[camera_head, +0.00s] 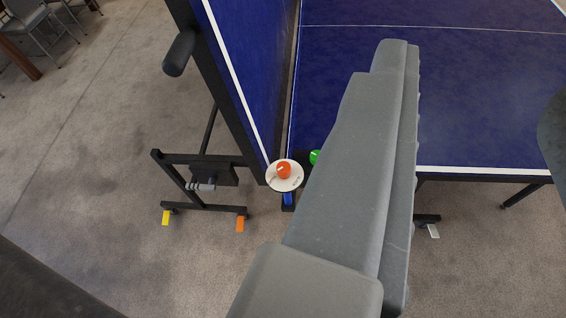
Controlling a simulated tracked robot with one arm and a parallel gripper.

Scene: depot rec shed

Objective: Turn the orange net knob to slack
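The orange net knob (283,170) sits on a round white dial plate (286,186) at the near corner of the blue table, beside the upright half. A pale pointer line shows on the knob, but the dial's small markings are too small to read. My gripper (401,52) is the long grey shape crossing the middle of the view, its tip over the flat table half. It is to the right of the knob and apart from it in the picture. Whether its jaws are open or shut cannot be made out.
The upright blue table half (245,60) stands left of the flat half (480,100). A black undercarriage (205,160) with yellow (166,217) and orange (240,224) tabs is lower left.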

